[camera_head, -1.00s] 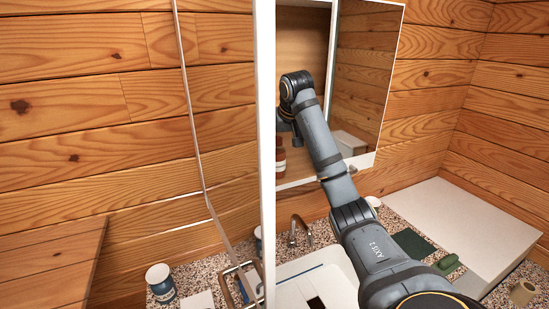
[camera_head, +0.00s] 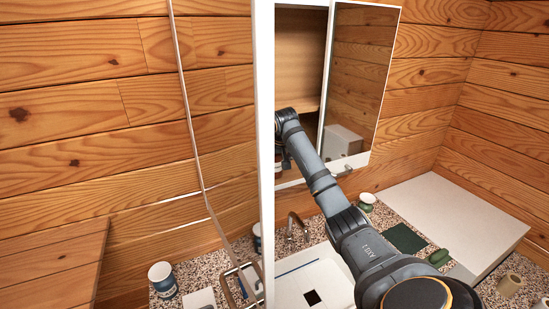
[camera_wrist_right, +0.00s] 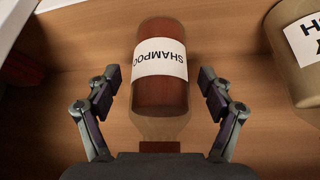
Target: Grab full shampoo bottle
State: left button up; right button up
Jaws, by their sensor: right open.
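The shampoo bottle (camera_wrist_right: 160,95) shows in the right wrist view, with reddish-brown contents filling most of it and a white label reading SHAMPOO upside down. A clear section and a brown cap lie toward my wrist. My right gripper (camera_wrist_right: 160,78) is open, with one finger on each side of the bottle and a visible gap on both sides. In the head view my right arm reaches into the wall cabinet (camera_head: 296,88), and the fingers are mostly hidden there. I cannot make out the shampoo bottle in that view. My left gripper is not in view.
A beige bottle (camera_wrist_right: 296,65) with a white label stands right of the shampoo in the right wrist view. A dark red object (camera_wrist_right: 22,80) is at the left. The open mirrored door (camera_head: 356,90) is beside my arm. A sink (camera_head: 318,284) lies below.

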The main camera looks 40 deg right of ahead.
jog(key=shift+s+a+r, duration=0.1)
jog(key=c, duration=1.5)
jog(key=shift+r+b, duration=0.4)
jog(key=shift+b, duration=0.15)
jog(key=s+a+r+b, duration=0.1)
jog(key=s+a+b, duration=0.2)
jog(key=s, duration=0.2)
jog(key=s+a+b, duration=0.2)
jog(key=s+b, duration=0.1)
jog(key=s, duration=0.2)
jog(key=s+a+r+b, duration=0.1)
jog(key=s+a+b, duration=0.2)
jog(key=s, duration=0.2)
jog(key=shift+s+a+r+b, duration=0.3)
jog(key=shift+s+a+b, duration=0.05)
